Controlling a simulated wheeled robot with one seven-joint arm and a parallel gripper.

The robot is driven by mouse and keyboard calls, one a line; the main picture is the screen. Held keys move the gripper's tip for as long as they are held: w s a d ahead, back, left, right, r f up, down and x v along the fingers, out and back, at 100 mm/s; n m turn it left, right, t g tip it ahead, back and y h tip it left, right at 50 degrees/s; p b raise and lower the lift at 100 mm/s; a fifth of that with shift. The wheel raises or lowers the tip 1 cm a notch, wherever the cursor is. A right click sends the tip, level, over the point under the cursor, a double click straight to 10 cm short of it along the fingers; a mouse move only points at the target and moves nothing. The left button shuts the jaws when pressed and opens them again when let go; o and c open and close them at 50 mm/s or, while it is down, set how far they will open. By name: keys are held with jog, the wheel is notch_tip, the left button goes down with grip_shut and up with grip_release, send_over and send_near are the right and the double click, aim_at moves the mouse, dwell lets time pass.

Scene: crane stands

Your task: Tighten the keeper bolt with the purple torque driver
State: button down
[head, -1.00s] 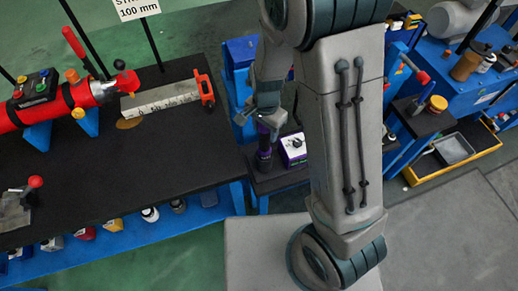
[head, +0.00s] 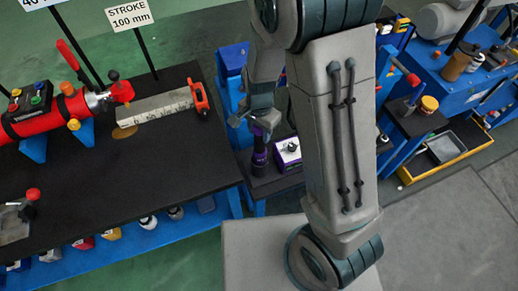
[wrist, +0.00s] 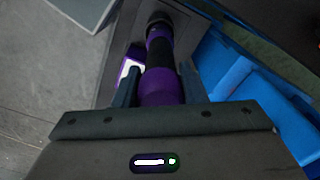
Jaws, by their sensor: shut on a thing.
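The purple torque driver (head: 260,153) stands upright, purple with a dark middle, beside a purple-and-white box on a small dark stand. My gripper (head: 259,121) is at the driver's upper end, partly hidden by my arm. In the wrist view my gripper (wrist: 160,75) has a finger on each side of the purple end of the driver (wrist: 160,88) and is shut on it. The driver's far end reaches down toward the dark stand top; I cannot tell whether it touches. I cannot make out the keeper bolt.
The purple-and-white box (head: 288,152) sits close to the driver. A dark-topped bench (head: 120,180) at left carries a red cylinder (head: 50,114) and a scale bar (head: 155,107). A blue cart with a yellow tray (head: 440,160) stands at right.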

jog(key=shift+r+p, duration=3.95)
jog(key=shift+r, duration=0.9)
jog(key=shift+w+f, duration=0.1)
